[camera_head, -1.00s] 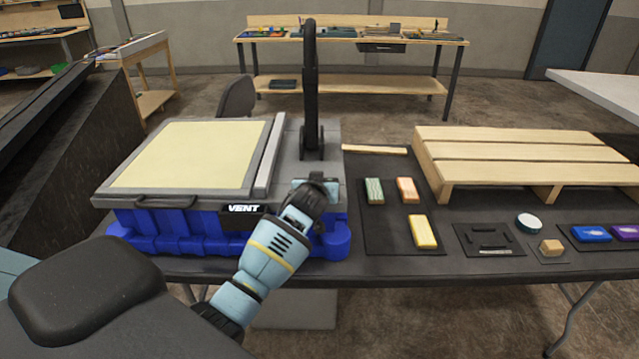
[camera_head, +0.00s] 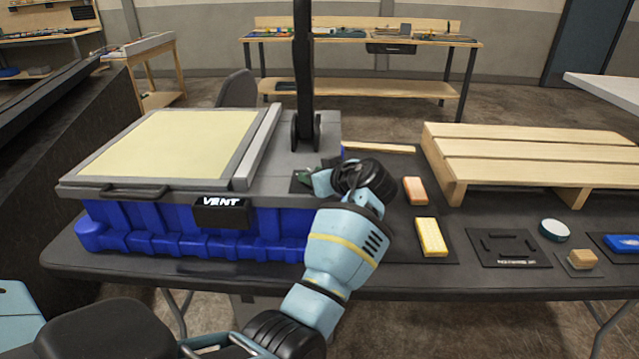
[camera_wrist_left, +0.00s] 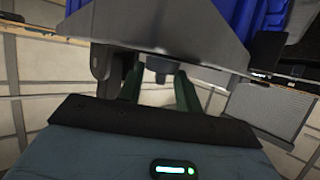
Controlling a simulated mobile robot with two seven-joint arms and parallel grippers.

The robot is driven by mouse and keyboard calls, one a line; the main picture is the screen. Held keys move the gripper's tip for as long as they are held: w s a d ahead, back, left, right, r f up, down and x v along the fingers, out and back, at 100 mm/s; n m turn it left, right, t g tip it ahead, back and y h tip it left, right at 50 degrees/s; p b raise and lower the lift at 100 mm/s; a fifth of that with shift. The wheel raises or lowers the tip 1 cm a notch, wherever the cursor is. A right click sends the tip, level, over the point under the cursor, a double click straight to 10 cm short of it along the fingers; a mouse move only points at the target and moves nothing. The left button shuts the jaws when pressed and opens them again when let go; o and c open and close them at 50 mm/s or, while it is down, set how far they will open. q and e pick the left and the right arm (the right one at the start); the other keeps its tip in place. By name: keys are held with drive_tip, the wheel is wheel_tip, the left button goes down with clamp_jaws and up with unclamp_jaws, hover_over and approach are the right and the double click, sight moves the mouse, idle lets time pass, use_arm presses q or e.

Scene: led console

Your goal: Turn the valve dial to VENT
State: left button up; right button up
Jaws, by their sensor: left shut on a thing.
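The console (camera_head: 90,184) stands on the left part of the table, with a grey top and a blue lower body. A black display (camera_head: 222,212) on its front reads VENT. My left gripper (camera_head: 308,178) is at the console's right front corner, its fingers mostly hidden by the wrist. In the left wrist view my two green fingers (camera_wrist_left: 158,90) reach to a small dark knob, the valve dial (camera_wrist_left: 160,66), on the grey console body and are shut on it. The dial's pointer and markings cannot be seen. My right gripper is not in view.
A black upright post (camera_head: 304,75) rises from the console. To the right lie an orange block (camera_head: 415,190), a yellow block (camera_head: 431,237), a black tray (camera_head: 508,248), a round white-topped piece (camera_head: 554,230) and a wooden rack (camera_head: 530,155).

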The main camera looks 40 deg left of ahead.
use_arm(q)
drive_tip(key=shift+w+n+g+b, duration=0.1)
drive_tip(key=shift+n+g+b, duration=0.5)
drive_tip(key=shift+g, duration=0.1)
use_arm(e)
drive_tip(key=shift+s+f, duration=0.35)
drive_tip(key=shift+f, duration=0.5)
use_arm(q)
drive_tip(key=shift+y, duration=0.3)
drive_tip(key=o, duration=1)
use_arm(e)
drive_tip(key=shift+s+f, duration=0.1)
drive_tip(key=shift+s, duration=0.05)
use_arm(q)
drive_tip(key=shift+d, duration=0.1)
drive_tip(key=v, duration=0.6)
drive_tip(key=shift+d+r+b, duration=0.15)
drive_tip(key=shift+d+b, duration=0.05)
drive_tip(key=shift+b, duration=0.1)
drive_tip(key=shift+d+r, duration=0.3)
drive_tip(key=shift+d, duration=0.2)
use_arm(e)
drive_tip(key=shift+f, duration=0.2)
